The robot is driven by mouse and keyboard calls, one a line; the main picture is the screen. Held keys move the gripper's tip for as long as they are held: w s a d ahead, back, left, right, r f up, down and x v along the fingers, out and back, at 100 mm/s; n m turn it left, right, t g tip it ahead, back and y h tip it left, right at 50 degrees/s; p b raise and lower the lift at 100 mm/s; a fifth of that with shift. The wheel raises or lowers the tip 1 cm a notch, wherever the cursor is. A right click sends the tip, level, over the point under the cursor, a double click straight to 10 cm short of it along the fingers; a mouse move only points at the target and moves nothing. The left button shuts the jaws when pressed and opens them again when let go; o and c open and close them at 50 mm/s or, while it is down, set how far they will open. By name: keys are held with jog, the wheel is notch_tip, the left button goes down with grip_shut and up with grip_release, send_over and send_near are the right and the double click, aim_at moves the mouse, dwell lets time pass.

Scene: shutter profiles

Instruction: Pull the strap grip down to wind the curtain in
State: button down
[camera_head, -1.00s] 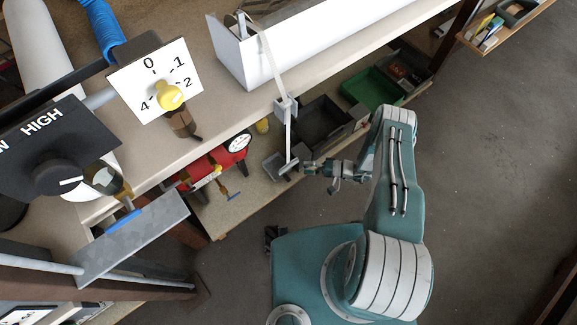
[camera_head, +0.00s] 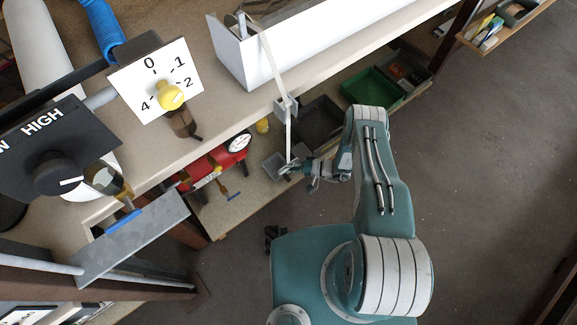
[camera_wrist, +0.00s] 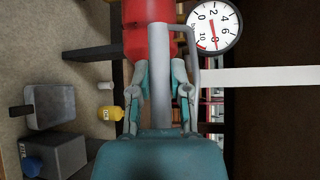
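The white strap (camera_head: 288,135) hangs from the white curtain casing (camera_head: 300,45) past a small guide block (camera_head: 285,105). Its lower end meets my gripper (camera_head: 290,169). In the wrist view the strap (camera_wrist: 260,77) runs off to the right. The grey strap grip (camera_wrist: 158,55) lies lengthwise between the two teal fingers of my gripper (camera_wrist: 161,70). The fingers stand apart on either side of it, with a narrow gap showing. In the head view the grip is mostly hidden by my gripper.
A red tank (camera_head: 215,165) with a round gauge (camera_head: 239,143) stands on the lower shelf close by. A dark bin (camera_head: 320,122) and a green bin (camera_head: 367,87) are behind. The workbench edge (camera_head: 215,120) overhangs the shelf. The floor on the right is clear.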

jog(key=shift+f, duration=0.1)
jog(key=shift+f, duration=2.25)
jog(key=c, duration=0.6)
grip_release()
jog(key=shift+o, duration=0.2)
jog(key=v, duration=1.2)
